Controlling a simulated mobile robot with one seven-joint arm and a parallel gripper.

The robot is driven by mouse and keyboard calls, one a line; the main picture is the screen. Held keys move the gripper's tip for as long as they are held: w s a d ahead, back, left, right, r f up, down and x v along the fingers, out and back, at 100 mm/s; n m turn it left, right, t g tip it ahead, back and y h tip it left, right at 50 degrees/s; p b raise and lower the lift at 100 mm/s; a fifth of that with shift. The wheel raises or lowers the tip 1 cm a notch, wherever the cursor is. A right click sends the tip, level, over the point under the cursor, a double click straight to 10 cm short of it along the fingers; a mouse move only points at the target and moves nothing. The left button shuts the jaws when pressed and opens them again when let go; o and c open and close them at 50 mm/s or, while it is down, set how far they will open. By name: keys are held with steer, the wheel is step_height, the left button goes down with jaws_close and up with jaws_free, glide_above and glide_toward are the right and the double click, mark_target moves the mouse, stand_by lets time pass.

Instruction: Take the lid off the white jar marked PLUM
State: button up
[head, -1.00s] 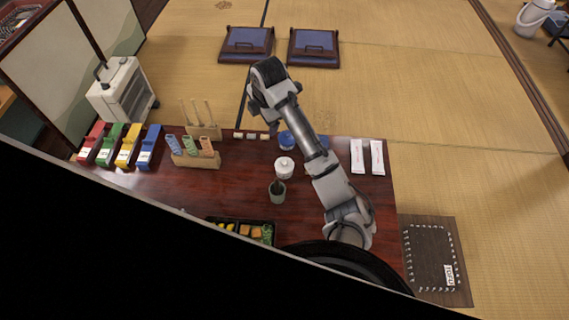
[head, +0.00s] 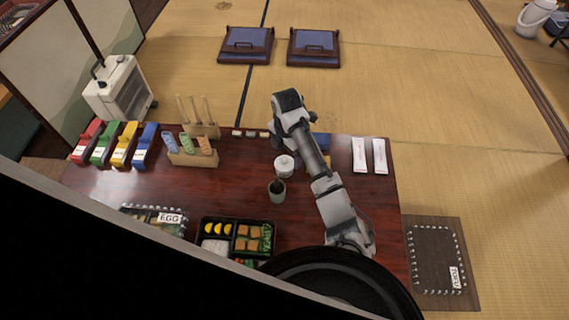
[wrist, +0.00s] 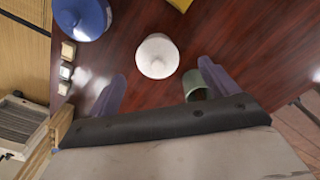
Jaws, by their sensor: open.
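A white lidded jar (head: 284,166) stands on the dark red table, and it also shows in the wrist view (wrist: 157,56) from above, with its round lid and knob on. No PLUM marking is readable in these frames. My gripper (wrist: 165,90) is open and empty in the wrist view. Its two purple-grey fingers are spread, and the white jar lies beyond their tips, between their lines and not touched. In the head view the arm's end is above and behind the jar; the fingers are hidden there.
A green cup (head: 277,190) stands just in front of the jar, close to the right finger in the wrist view (wrist: 196,84). A blue jar (wrist: 82,18) stands beyond. Bento boxes (head: 235,240) lie in front. A wooden holder (head: 192,155) stands left. White packets (head: 369,156) lie right.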

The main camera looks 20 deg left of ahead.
steer(key=f, duration=0.4)
steer(key=shift+a+f, duration=0.1)
steer(key=shift+a, duration=0.15)
steer(key=c, duration=1.1)
